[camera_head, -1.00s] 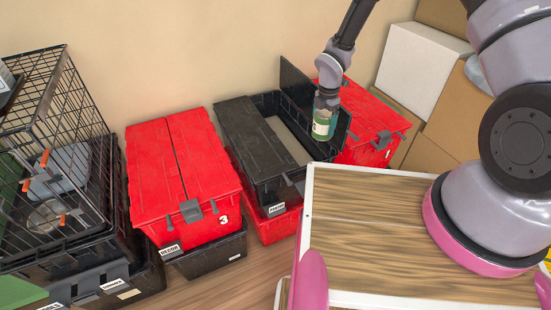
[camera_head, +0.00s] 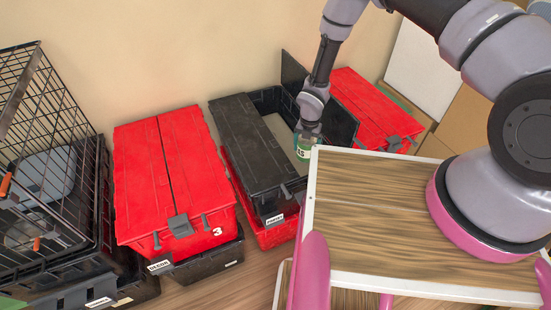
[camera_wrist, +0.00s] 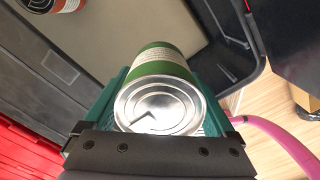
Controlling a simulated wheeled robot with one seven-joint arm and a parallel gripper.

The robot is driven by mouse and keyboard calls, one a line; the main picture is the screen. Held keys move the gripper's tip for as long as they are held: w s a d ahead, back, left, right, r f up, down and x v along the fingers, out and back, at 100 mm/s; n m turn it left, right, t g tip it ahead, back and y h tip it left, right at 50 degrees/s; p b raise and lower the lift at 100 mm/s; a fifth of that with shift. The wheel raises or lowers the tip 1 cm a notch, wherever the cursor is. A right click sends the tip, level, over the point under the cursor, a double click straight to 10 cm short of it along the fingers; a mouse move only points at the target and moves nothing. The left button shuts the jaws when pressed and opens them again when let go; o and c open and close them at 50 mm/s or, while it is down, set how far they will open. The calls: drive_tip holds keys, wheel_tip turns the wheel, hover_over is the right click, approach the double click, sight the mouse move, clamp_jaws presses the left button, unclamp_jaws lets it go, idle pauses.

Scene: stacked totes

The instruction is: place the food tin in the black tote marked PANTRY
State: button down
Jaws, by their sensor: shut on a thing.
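The food tin (camera_head: 303,149) has a green and cream label and a bare metal end. My gripper (camera_head: 306,141) is shut on it over the open right half of the black tote (camera_head: 240,140), whose front label (camera_head: 275,219) seems to read PANTRY. The tote's left lid half is closed and its right flap stands raised. In the wrist view the tin (camera_wrist: 162,92) sits between the teal fingers of my gripper (camera_wrist: 165,85), with the tote's pale floor (camera_wrist: 130,35) beyond. How far the tin is above the floor is unclear.
A tin with a reddish label (camera_wrist: 52,4) shows at the wrist view's top left. The black tote stands on a red one. A red tote (camera_head: 170,180) is to its left, another red tote (camera_head: 365,105) behind the flap. A wooden tabletop (camera_head: 400,215) borders the near right.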

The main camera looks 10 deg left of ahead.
drive_tip(key=f, duration=0.9)
drive_tip(key=shift+w+d+f, duration=0.15)
drive_tip(key=shift+w+f, duration=0.1)
drive_tip(key=shift+w, duration=0.15)
drive_tip(key=shift+f, duration=2.3)
unclamp_jaws()
drive_tip(key=shift+f, duration=0.1)
wheel_tip(320, 180, up, 12)
drive_tip(key=shift+r, duration=0.15)
